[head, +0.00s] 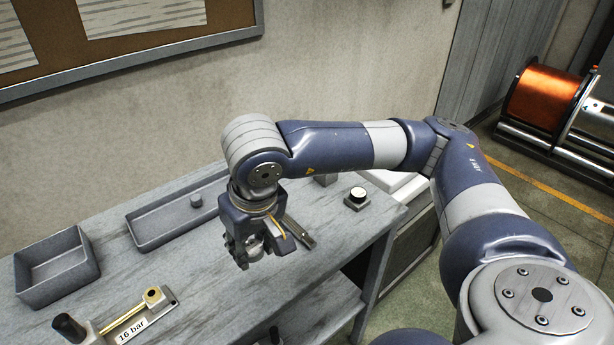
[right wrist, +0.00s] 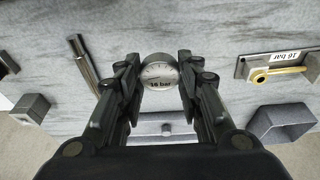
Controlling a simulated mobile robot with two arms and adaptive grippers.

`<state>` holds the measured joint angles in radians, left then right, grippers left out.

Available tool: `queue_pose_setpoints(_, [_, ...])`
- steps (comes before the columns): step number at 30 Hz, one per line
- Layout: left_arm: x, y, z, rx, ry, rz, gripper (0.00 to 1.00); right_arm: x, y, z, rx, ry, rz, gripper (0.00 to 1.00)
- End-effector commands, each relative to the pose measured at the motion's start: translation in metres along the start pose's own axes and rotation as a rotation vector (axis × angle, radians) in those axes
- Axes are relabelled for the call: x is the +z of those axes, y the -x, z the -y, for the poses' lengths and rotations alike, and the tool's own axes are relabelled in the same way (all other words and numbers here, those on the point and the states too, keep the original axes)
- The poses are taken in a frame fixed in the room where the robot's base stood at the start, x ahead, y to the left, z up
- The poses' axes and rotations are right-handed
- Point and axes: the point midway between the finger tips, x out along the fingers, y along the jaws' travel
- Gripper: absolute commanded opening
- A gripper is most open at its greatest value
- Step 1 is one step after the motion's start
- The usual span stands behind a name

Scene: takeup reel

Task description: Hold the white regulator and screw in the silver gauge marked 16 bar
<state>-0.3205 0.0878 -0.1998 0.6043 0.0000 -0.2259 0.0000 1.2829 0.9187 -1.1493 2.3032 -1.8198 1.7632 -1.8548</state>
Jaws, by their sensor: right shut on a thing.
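The silver gauge (right wrist: 158,72), a round dial marked 16 bar, is between the two fingers of my right gripper (right wrist: 155,78) in the right wrist view. The dial face points up at the camera. In the head view my right gripper (head: 256,245) is over the middle of the grey bench, shut on the gauge, which is mostly hidden there. My left gripper is out of view. I cannot clearly make out a white regulator. A pale body with a black knob (head: 68,327) is cut by the lower left of the head view.
A plate labelled 16 bar (head: 131,330) carries a brass lever (head: 124,318). A grey bin (head: 57,291) and a shallow tray (head: 142,243) with a small knob stand behind. A dark block with a white top (head: 357,197) is at right. A dark bar (head: 301,232) lies near the gripper.

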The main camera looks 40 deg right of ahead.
Motion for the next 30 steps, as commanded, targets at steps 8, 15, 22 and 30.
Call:
queue_pose_setpoints(8, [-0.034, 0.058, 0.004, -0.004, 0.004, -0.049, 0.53, -0.044, 0.044, 0.053, -0.051, 0.105, 0.009, 0.09])
queue_pose_setpoints(15, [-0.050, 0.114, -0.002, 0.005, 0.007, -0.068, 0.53, -0.085, 0.085, 0.121, -0.086, 0.248, 0.012, 0.09])
queue_pose_setpoints(22, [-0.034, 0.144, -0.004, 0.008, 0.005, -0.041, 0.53, -0.106, 0.106, 0.166, -0.093, 0.346, 0.002, 0.09])
queue_pose_setpoints(30, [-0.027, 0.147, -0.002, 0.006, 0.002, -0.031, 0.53, -0.109, 0.102, 0.179, -0.092, 0.377, 0.000, 0.09])
